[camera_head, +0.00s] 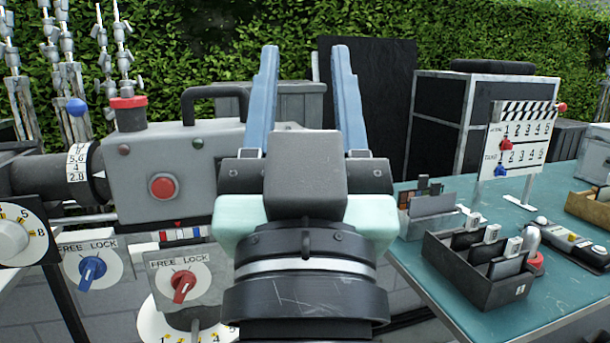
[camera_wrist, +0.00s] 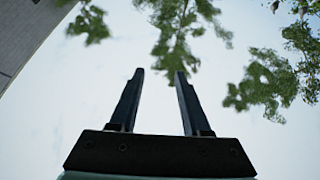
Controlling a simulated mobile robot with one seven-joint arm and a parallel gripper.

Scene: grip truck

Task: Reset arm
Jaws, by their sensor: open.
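My gripper (camera_head: 304,75) is raised in the middle of the head view. Its two long blue-grey fingers point upward, stand apart and have nothing between them. In the wrist view my gripper (camera_wrist: 158,92) is also open and empty against pale sky and leaves. My wrist hides part of the scene behind it. The grey camera (camera_head: 205,155) with a red button stands behind and to the left of my gripper; I cannot tell the exact gap.
A teal table (camera_head: 440,275) at the right bears a black divided box (camera_head: 478,285), a card holder (camera_head: 428,222) and a white clapper board (camera_head: 517,145). Knob panels (camera_head: 88,267) are at the lower left. A black case (camera_head: 480,115) and hedge (camera_head: 240,30) stand behind.

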